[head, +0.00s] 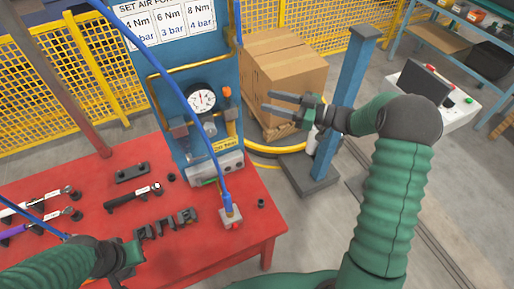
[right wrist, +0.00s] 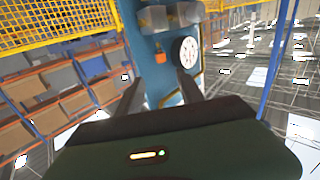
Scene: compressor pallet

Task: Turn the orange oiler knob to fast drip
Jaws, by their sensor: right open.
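The orange oiler knob (head: 227,91) sits on the blue panel, to the right of the round white gauge (head: 201,100). In the right wrist view the orange knob (right wrist: 160,57) shows beyond and between my fingers, left of the gauge (right wrist: 187,50). My right gripper (head: 267,102) is open and empty, its fingers pointing left towards the panel; in the head view a gap shows between them and the knob. My left gripper (head: 132,258) is low at the left over the red table, partly hidden by its own arm; its jaw opening is unclear.
The red table (head: 240,252) carries torque wrenches (head: 135,195), a black holder (head: 165,226) and a small block (head: 231,217) with a blue hose (head: 196,115). A cardboard box (head: 283,72) and a blue post (head: 345,100) stand near my right gripper.

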